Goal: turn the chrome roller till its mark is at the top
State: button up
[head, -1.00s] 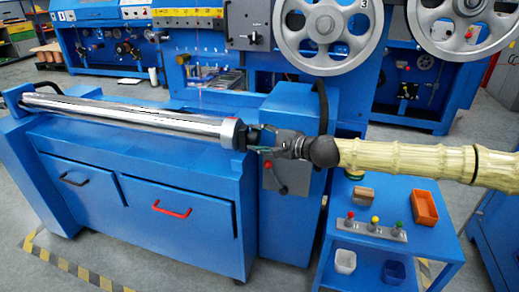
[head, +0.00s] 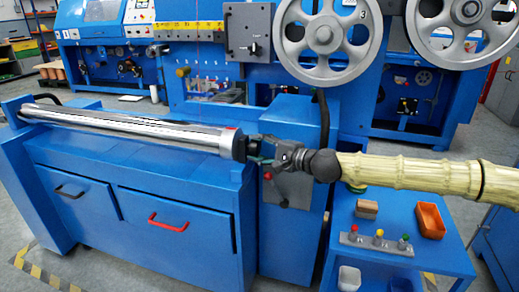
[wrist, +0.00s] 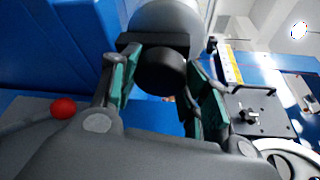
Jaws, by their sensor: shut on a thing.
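The chrome roller (head: 130,124) lies across the top of the blue machine, and its grey end collar (wrist: 165,20) shows in the wrist view. A small reddish patch (head: 233,129) shows on the upper side of the roller's right end; I cannot tell for sure that it is the mark. My gripper (head: 252,148) reaches in from the right and is shut on the roller's dark end piece. In the wrist view my gripper (wrist: 162,85) has its green-padded fingers on either side of the round dark end piece (wrist: 160,70). The fingers hide part of it.
A grey panel with a red-knobbed lever (head: 268,176) is just below my gripper. A blue side table (head: 385,215) with an orange bin (head: 430,221) and a button box (head: 375,241) stands at lower right. Large grey pulleys (head: 327,38) are behind.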

jog(key=o, duration=1)
jog(key=v, duration=1.2)
